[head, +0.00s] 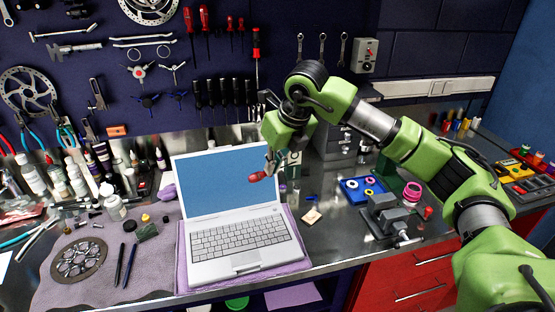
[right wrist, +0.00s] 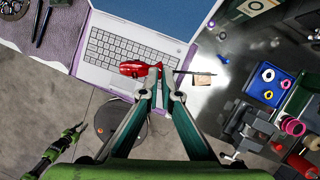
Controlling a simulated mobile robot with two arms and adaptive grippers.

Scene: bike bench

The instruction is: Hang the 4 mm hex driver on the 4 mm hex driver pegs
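My right gripper (head: 270,163) is in front of the laptop's right edge, with its fingers closed around a red-handled driver, which I take as the 4 mm hex driver (head: 259,177). In the right wrist view, the red handle (right wrist: 131,69) points left and the thin dark shaft points right, crossing the fingertips (right wrist: 160,77). The driver is held above the laptop. Red-handled drivers (head: 205,17) hang high on the dark wall panel; I cannot tell which pegs are the 4 mm ones. My left gripper (right wrist: 76,130) seems to show at the lower left of the right wrist view, too small to read.
An open laptop (head: 235,240) stands on a purple mat. A blue tray (head: 352,193) and a grey vise (head: 385,215) are to its right. Black-handled tools (head: 225,92) and wrenches (head: 322,48) hang on the wall. Bottles (head: 75,175) crowd the bench's left.

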